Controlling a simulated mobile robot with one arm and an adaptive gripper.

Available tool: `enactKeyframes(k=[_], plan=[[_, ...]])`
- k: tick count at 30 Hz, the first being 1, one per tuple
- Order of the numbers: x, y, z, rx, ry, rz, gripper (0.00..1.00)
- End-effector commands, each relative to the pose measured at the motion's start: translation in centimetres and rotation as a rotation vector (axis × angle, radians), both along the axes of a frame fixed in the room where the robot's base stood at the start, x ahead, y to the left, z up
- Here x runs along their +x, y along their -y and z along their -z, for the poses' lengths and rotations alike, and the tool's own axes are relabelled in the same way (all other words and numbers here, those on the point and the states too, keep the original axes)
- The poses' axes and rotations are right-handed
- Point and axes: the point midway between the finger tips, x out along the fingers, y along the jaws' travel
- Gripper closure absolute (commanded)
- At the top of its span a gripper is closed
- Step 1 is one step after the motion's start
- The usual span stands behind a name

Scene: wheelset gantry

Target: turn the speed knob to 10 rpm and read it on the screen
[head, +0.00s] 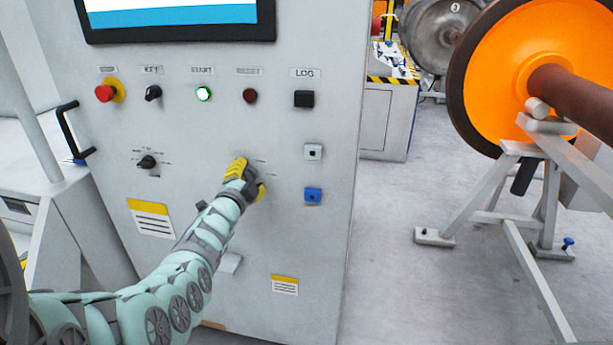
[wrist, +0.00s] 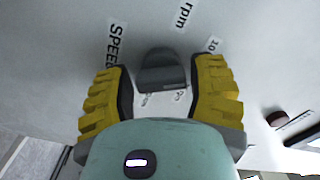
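The speed knob (wrist: 163,72) is a dark grey knob on the light panel in the wrist view, with the labels "SPEED", "rpm" and "10" around it. My gripper (wrist: 162,85) has its yellow fingers apart, one on each side of the knob, with narrow gaps showing. In the head view my gripper (head: 247,180) is at the cabinet front and hides the knob. The knob's exact pointer setting cannot be made out. The screen (head: 175,15) shows only its lower edge, white and blue, at the top of the head view; no rpm value is visible.
An orange wheel (head: 510,65) on a stand is at right, with clear floor between.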

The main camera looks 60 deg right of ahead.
Motion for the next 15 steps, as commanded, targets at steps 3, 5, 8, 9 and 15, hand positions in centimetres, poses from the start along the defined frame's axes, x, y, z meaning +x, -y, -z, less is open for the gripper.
enactKeyframes(k=[3,5,8,9,15], plan=[[-0.08,0.07,-0.07,-0.001,0.001,0.003,0.31],[-0.07,0.07,-0.09,-0.002,0.001,0.002,0.25],[-0.06,0.07,-0.10,-0.002,0.001,0.002,0.24],[-0.05,0.06,-0.12,-0.003,0.000,0.002,0.24],[-0.09,-0.06,-0.14,-0.005,0.001,0.002,0.24]])
